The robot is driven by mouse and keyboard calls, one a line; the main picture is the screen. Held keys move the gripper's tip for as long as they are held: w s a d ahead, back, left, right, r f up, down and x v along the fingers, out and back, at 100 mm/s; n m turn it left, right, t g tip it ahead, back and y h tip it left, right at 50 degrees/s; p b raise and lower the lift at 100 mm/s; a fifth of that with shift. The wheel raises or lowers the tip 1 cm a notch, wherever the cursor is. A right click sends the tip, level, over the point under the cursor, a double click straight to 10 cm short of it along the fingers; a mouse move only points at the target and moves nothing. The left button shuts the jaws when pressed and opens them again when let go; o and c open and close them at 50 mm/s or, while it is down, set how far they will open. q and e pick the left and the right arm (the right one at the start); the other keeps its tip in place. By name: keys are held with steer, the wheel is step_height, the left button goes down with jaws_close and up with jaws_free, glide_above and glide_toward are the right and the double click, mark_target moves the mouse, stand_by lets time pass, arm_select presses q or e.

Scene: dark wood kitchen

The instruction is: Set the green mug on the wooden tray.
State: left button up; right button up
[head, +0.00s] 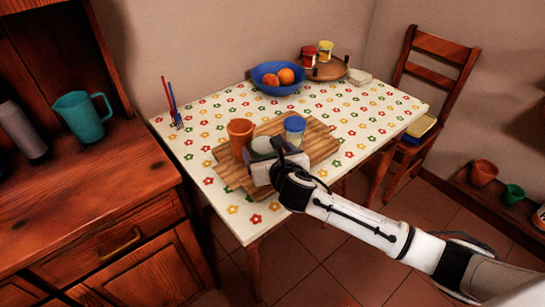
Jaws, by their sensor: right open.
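A small green mug or cup (513,194) stands on a low shelf at the far right. A pale green round thing (262,145), partly hidden by my right gripper, is on the striped wooden board (232,175); I cannot tell if it is a mug. A round wooden tray (341,73) with dark handles lies at the back of the table. My right gripper (266,160) is open over the board, close to the pale green thing; its fingers are mostly hidden. My left gripper is out of view.
An orange cup (240,137) and a blue-lidded jar (295,130) flank the pale green thing. A blue fruit bowl (278,88) and red and yellow cans (325,51) are behind. The front right of the flowered table (370,125) is clear. A teal pitcher (82,117) stands left.

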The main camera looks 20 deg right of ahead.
steer(key=p+v, duration=0.1)
steer(key=v, duration=1)
